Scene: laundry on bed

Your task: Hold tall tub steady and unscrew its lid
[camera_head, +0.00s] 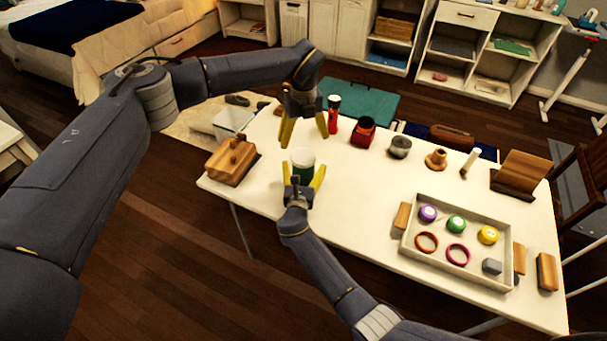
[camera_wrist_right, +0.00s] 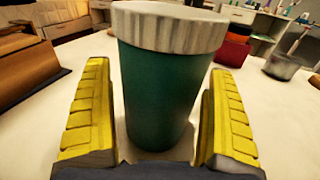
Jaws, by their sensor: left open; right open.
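The tall tub (camera_head: 303,172) is dark green and stands upright on the white table, near its left end. Its pale ribbed lid (camera_head: 303,157) sits on top. In the right wrist view the tub (camera_wrist_right: 158,95) stands between the two yellow fingers with a gap on each side, and the lid (camera_wrist_right: 170,27) rises above the fingertips. My right gripper (camera_head: 304,172) is open around the tub from the front. My left gripper (camera_head: 305,138) is open and empty, pointing down above and just behind the tub, its fingers apart from the lid.
A wooden box with a handle (camera_head: 231,162) stands left of the tub. A red bottle (camera_head: 333,114), a red container (camera_head: 364,132) and a grey pot (camera_head: 399,147) stand behind and right. A white tray (camera_head: 405,238) holds coloured items. The table between tub and tray is clear.

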